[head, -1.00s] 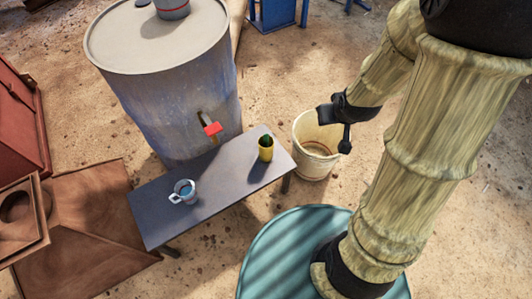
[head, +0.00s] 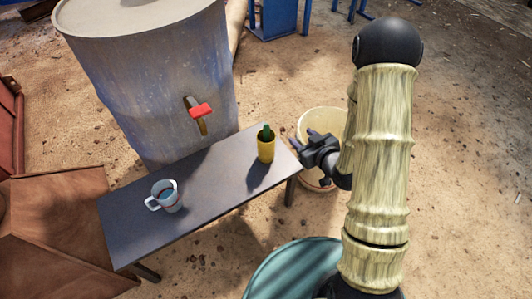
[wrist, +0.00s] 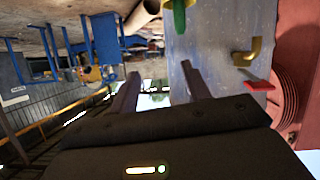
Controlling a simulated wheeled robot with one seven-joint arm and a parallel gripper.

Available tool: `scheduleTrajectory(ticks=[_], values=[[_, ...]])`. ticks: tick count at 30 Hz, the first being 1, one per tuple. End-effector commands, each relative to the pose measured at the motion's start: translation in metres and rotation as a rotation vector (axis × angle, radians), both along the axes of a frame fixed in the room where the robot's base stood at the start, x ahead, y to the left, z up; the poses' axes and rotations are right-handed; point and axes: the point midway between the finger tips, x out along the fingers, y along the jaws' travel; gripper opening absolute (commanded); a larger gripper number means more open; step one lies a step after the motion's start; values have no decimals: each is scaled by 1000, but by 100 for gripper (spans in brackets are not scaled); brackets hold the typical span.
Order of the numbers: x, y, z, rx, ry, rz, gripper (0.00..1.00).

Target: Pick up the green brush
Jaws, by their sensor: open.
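The green brush (head: 266,132) stands in a yellow cup (head: 266,150) near the right end of a grey bench, with only its upper part showing above the rim. My gripper (head: 303,140) is open and empty, just right of the cup and apart from it, with its fingers pointing left. In the wrist view, the open fingers (wrist: 160,75) have nothing between them. A green shape, seemingly the brush (wrist: 178,15), shows at the top edge there, beyond the fingers.
A white mug (head: 166,196) stands at the left of the bench (head: 205,190). Behind the bench is a large drum (head: 150,90) with a red-handled tap (head: 200,110). A cream bucket (head: 325,120) stands behind my gripper, and a teal round top (head: 290,270) is in front.

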Motion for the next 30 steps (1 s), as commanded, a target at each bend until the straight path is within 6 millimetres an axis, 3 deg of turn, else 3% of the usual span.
scheduleTrajectory(ticks=[1,12,17,30], values=[[-2,3,-30,23,-21,13,47],[-20,17,-112,238,-215,73,47],[-26,16,-122,294,-261,75,47],[-26,17,-120,303,-270,76,47]])
